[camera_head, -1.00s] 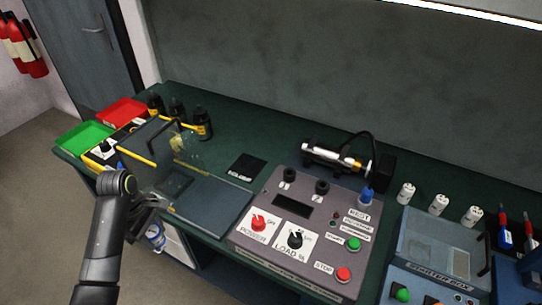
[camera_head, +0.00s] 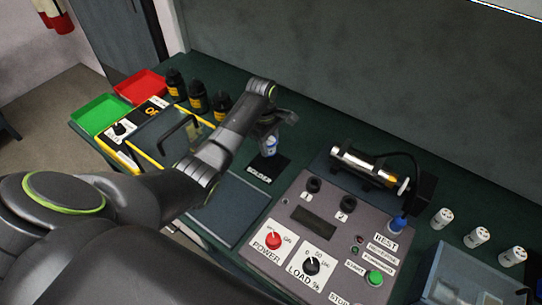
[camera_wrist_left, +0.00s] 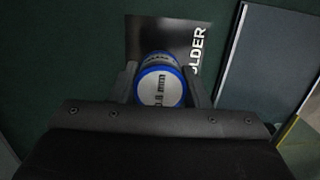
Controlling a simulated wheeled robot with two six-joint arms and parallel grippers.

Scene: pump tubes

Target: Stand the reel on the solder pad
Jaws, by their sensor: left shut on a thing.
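The reel (camera_head: 270,146), white with blue rims, is between the fingers of my left gripper (camera_head: 271,138), which is shut on it. The black solder pad (camera_head: 268,168) lies on the green bench, with white lettering along its front edge. In the head view the reel is over the back part of the pad. In the left wrist view the reel (camera_wrist_left: 160,82) shows its round labelled end to the camera, and the pad (camera_wrist_left: 186,38) is behind it. I cannot tell whether the reel touches the pad. My right gripper is not in view.
A grey control box (camera_head: 322,232) with knobs stands right of the pad. A dark flat plate (camera_head: 232,208) lies in front. Black bottles (camera_head: 197,98), a yellow-edged case (camera_head: 160,130), and red (camera_head: 141,86) and green (camera_head: 100,114) trays are at left.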

